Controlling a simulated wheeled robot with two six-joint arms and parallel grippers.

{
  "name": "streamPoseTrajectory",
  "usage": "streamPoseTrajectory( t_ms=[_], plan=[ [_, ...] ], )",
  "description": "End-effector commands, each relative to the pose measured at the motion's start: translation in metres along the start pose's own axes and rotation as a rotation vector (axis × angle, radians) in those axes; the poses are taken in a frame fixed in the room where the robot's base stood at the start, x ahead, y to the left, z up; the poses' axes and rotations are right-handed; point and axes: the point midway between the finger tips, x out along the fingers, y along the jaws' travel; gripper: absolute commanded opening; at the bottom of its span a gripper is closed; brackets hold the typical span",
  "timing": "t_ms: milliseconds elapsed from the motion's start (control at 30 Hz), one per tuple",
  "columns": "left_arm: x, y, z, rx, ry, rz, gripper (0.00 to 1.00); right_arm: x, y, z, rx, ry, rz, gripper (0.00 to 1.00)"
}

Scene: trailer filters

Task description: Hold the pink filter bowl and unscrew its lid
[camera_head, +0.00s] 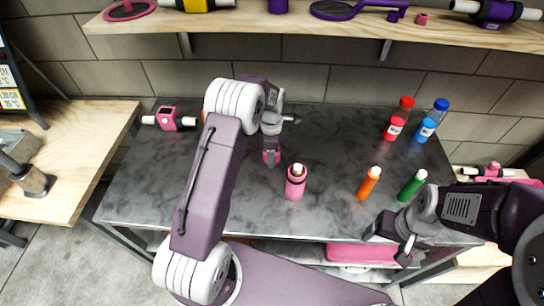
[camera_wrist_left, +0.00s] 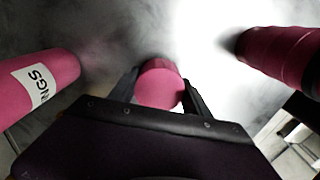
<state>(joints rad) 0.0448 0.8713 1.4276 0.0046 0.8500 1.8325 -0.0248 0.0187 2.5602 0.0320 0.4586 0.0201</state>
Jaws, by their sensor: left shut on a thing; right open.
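My left gripper (camera_wrist_left: 160,98) is shut on a round pink piece (camera_wrist_left: 160,82) in the left wrist view, which I take for part of the pink filter. Whether it is bowl or lid I cannot tell. A pink bottle-like cylinder (camera_head: 296,185) with a pale top stands upright on the grey table (camera_head: 330,150), just right of that gripper. My right gripper (camera_head: 392,245) is open and empty at the table's front right edge, apart from the bottles.
Orange (camera_head: 369,184) and green (camera_head: 411,187) bottles stand at the right; red (camera_head: 398,122) and blue (camera_head: 431,122) ones stand behind. A pink filter housing with white pipe ends (camera_head: 168,119) lies back left. A wooden shelf (camera_head: 300,40) overhangs the back. The table's left front is clear.

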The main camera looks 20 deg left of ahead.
Motion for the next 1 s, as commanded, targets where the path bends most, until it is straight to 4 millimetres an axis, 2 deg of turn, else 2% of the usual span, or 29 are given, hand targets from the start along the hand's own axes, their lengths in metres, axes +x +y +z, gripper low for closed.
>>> streamPoseTrajectory(
  t_ms=[33, 100, 400, 433, 500, 1000],
  plan=[
    [0.01, -0.0009, -0.0003, 0.0, 0.001, -0.004, 0.07, 0.0005, 0.0, 0.0001, 0.0, 0.0, 0.0, 0.76],
    [0.0154, -0.0002, -0.0001, 0.0, 0.0, 0.0, 0.07, 0.0004, 0.0, 0.0001, 0.0, 0.0, 0.0, 0.76],
    [0.0184, 0.0001, 0.0, 0.0, 0.0, 0.0, 0.07, 0.0021, 0.0, 0.0002, 0.0, 0.0, 0.0, 0.76],
    [0.0185, 0.0001, 0.0, 0.0, 0.0, 0.0, 0.59, 0.002, 0.0, 0.0002, 0.0, 0.0, 0.0, 0.76],
    [0.0178, 0.0002, 0.0, 0.0, 0.0, 0.001, 0.78, 0.0015, 0.0, 0.0002, 0.0, 0.0, 0.0, 0.76],
    [0.0168, 0.0001, 0.0, 0.0, 0.0, 0.0, 0.78, 0.001, 0.0, 0.0001, 0.0, 0.0, 0.0, 0.76]
  ],
)
